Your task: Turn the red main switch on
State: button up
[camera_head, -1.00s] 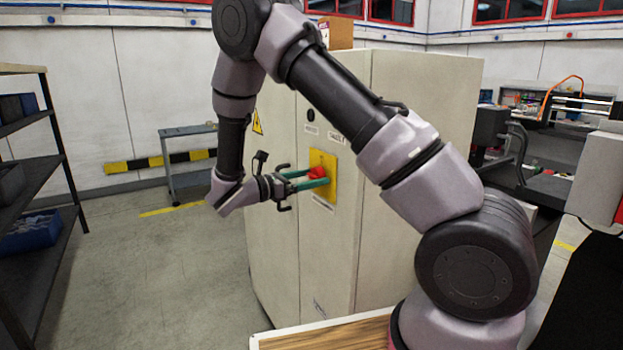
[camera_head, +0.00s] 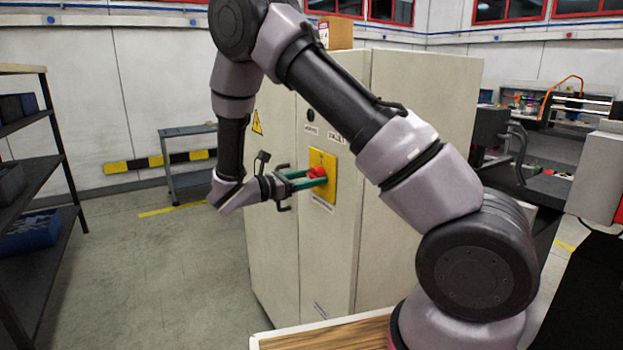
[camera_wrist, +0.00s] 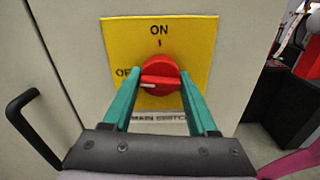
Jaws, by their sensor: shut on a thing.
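The red main switch (camera_wrist: 160,70) is a round knob on a yellow plate (camera_wrist: 195,40) marked ON at the top and OFF at the left, partly covered. Its white pointer mark lies on the left, towards OFF. My gripper (camera_wrist: 159,77) has its two teal fingers on either side of the knob, shut on it. In the head view the red switch (camera_head: 317,172) shows on the yellow plate (camera_head: 329,180) of a cream cabinet. My gripper (camera_head: 307,181) reaches it from the left. The finger contact on the knob is partly hidden.
The cream cabinet (camera_head: 420,140) stands ahead, with a black door handle (camera_wrist: 35,125) at the left in the wrist view. A dark shelf rack (camera_head: 45,190) stands at the far left.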

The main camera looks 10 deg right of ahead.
jog(key=m, duration=0.8)
jog(key=shift+m, duration=0.4)
jog(key=m, duration=0.4)
jog(key=shift+a, duration=0.1)
jog(key=shift+m, duration=1.9)
jog(key=o, duration=1.4)
jog(key=v, duration=1)
jog(key=shift+s+a, duration=0.1)
jog(key=shift+a, duration=0.25)
